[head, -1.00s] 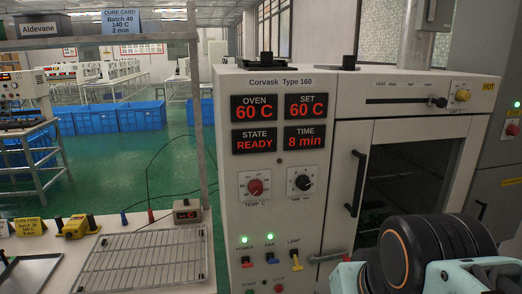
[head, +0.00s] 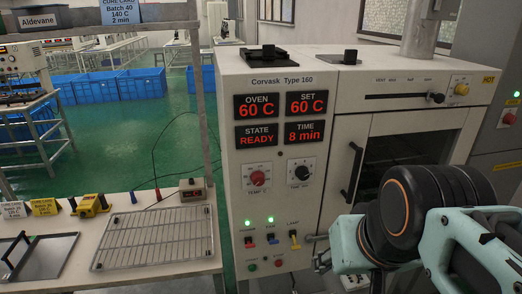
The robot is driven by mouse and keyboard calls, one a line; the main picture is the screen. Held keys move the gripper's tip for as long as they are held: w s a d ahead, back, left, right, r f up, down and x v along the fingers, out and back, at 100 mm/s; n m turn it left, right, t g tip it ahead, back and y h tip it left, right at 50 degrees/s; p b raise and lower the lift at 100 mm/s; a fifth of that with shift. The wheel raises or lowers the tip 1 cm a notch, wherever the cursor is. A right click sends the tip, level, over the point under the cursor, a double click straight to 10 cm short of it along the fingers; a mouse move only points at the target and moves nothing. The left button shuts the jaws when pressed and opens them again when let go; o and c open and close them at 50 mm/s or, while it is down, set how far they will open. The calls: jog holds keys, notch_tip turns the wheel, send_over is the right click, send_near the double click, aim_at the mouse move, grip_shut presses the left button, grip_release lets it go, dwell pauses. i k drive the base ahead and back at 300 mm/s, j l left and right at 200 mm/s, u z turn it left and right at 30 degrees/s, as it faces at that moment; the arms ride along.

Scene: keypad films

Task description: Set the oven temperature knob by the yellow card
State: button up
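The oven temperature knob (head: 258,178) is red, on a white dial marked TEMP C on the oven front (head: 235,215). Its exact setting is too small to read. The yellow card (head: 44,206) stands on the bench at the far left; its print is too small to read surely. The SET display (head: 306,103) shows 60 C and the OVEN display (head: 256,107) shows 60 C. My teal and black arm fills the lower right, in front of the oven door and apart from the knob. I cannot make out my gripper's fingers.
A black TIME knob (head: 301,172) sits right of the red one. Switches (head: 272,238) line the panel below. A blue card (head: 122,11) reads Batch 40, 140 C, 2 min. A white card (head: 13,210) stands beside the yellow one. A wire rack (head: 155,238) lies on the bench.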

aim_at(258, 178)
jog(key=k+j+u, duration=0.1)
jog(key=j, duration=0.2)
jog(key=k+j, duration=0.2)
jog(key=k+j+u, duration=0.15)
jog(key=j, duration=0.25)
jog(key=k+j, duration=0.1)
jog(key=j, duration=0.2)
jog(key=i+l+z, duration=0.15)
jog(key=l, duration=0.15)
jog(key=i+l+z, duration=0.15)
jog(key=k+j+u, duration=0.4)
jog(key=i+j, duration=0.05)
jog(key=i, duration=0.05)
